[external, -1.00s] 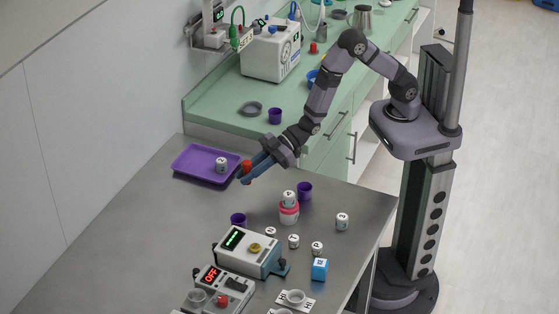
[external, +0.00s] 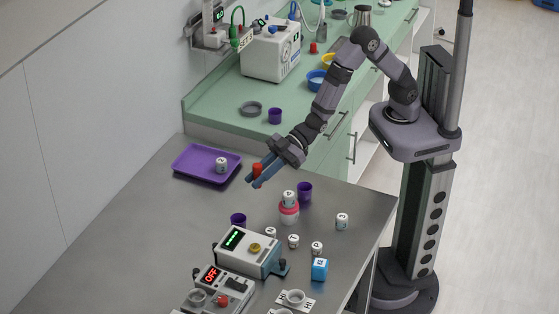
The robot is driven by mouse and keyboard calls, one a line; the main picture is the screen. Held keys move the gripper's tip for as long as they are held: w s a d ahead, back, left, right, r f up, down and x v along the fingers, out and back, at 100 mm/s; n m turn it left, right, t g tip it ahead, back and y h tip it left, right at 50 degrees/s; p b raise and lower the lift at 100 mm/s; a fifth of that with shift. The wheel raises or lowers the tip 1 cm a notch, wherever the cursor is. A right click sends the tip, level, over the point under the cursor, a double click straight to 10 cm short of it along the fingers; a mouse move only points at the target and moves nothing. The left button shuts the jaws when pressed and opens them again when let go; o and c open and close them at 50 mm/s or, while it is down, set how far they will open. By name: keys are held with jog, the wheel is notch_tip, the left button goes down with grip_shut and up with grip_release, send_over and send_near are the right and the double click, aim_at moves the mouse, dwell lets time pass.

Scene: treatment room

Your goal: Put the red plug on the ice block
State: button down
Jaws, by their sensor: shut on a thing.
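The red plug (external: 257,169) is between the fingers of my gripper (external: 256,176), which is shut on it. My gripper holds it in the air over the far part of the grey table, just right of the purple tray. A small blue block (external: 319,270) with a pale marking on its side stands near the right front of the table; it looks like the ice block. Its top appears bare. My gripper is well behind it and to its left.
The purple tray (external: 190,172) holds a white labelled jar (external: 221,165). A pink-and-white stack (external: 289,211), purple cups (external: 305,191), several white jars and a device with a green display (external: 247,251) stand between my gripper and the blue block.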

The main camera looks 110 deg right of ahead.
jog(key=s+a+n+g+y, duration=0.15)
jog(key=s+a, duration=0.25)
jog(key=a, duration=0.7)
notch_tip(320, 180, up, 7)
jog(key=n+g+y+b, duration=0.2)
jog(key=n+y, duration=0.1)
jog(key=n, duration=0.1)
send_over(320, 263)
jog(key=shift+m+y, duration=0.25)
jog(key=shift+f+p, duration=1.3)
jog(key=shift+f, duration=3.8)
jog(key=shift+f, duration=0.2)
jog(key=c, duration=1.6)
grip_release()
jog(key=shift+c, duration=0.2)
